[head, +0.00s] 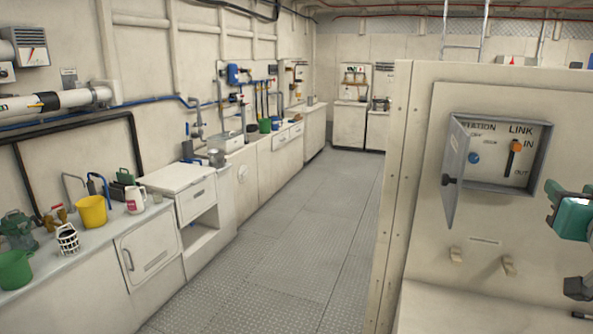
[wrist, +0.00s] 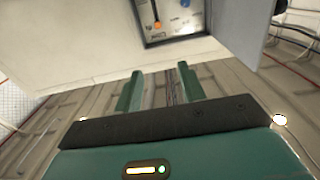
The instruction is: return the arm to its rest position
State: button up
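My gripper (head: 553,205) shows at the right edge of the head view, in front of the white panel (head: 420,220) and to the right of the open switch box. Most of my arm is out of frame. In the wrist view the two green fingers of my gripper (wrist: 160,88) stand apart with nothing between them. The switch box (wrist: 176,38) shows upside down beyond the fingertips, apart from them. Its orange-topped lever (head: 513,158) points up towards the "IN" label, and a blue knob (head: 474,158) sits to its left.
The box's grey door (head: 455,178) is swung open towards the left. Two small pegs (head: 508,265) stick out below the box. On the left, a long counter (head: 75,250) carries a yellow bucket (head: 91,212) and green containers. The grey floor (head: 290,235) between is clear.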

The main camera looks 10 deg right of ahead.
jog(key=w+a+f+n+g+y, duration=0.1)
jog(key=w+a+f+g+y, duration=0.15)
jog(key=a+f, duration=0.4)
jog(key=w+a+f+n+g+y, duration=0.1)
jog(key=a+f+n+y, duration=0.15)
jog(key=a+f, duration=0.45)
jog(key=s+a+f+n+g+y, duration=0.1)
jog(key=s+a+f+g+y, duration=0.1)
jog(key=a+f, duration=0.4)
jog(key=s+a+f+n+g+y, duration=0.1)
jog(key=s+a+f+g, duration=0.3)
jog(key=a+f, duration=0.3)
jog(key=s+a, duration=0.1)
jog(key=a, duration=0.2)
jog(key=shift+s+a+g+y, duration=0.15)
jog(key=shift+a+g+y, duration=0.05)
jog(key=shift+g+y, duration=0.2)
jog(key=shift+d, duration=0.1)
